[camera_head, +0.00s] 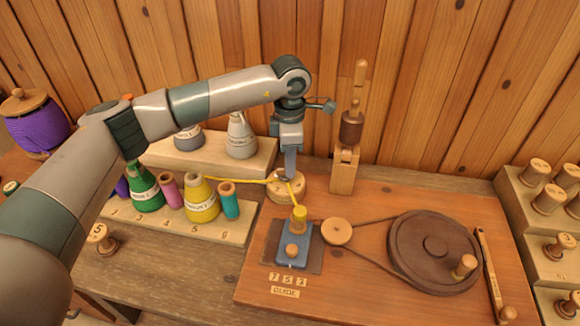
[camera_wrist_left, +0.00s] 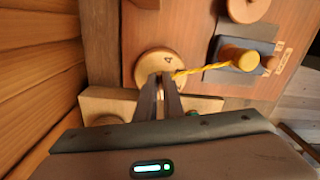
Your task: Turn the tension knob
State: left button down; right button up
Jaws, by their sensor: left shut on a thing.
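The tension knob (camera_head: 283,193) is a pale round wooden disc on the red-brown board, left of the upright wooden post. It also shows in the wrist view (camera_wrist_left: 148,62) with a small dark mark on its face. My left gripper (camera_head: 290,172) points down over the knob, its fingers (camera_wrist_left: 166,80) close together at the knob's middle, shut on it. The part between the fingertips is hidden. A yellow thread (camera_head: 240,180) runs from the left to the knob, then on to a yellow spool (camera_head: 299,216) on a blue block. My right gripper is in neither view.
The wooden post (camera_head: 344,165) stands close right of the knob. A dark flywheel (camera_head: 435,250) with a belt fills the board's right. Thread cones and spools stand on a rack (camera_head: 155,217) at left. Wooden stepped shelves (camera_head: 520,215) stand at far right.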

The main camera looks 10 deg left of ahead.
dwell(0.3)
pick_arm(q)
jog(key=c, duration=1.9)
grip_release()
jog(key=shift+o, duration=0.2)
jog(key=shift+r, duration=0.1)
jog(key=shift+r, duration=0.5)
notch_tip(320, 180, up, 16)
jog(key=p, duration=0.6)
jog(key=shift+r, duration=0.15)
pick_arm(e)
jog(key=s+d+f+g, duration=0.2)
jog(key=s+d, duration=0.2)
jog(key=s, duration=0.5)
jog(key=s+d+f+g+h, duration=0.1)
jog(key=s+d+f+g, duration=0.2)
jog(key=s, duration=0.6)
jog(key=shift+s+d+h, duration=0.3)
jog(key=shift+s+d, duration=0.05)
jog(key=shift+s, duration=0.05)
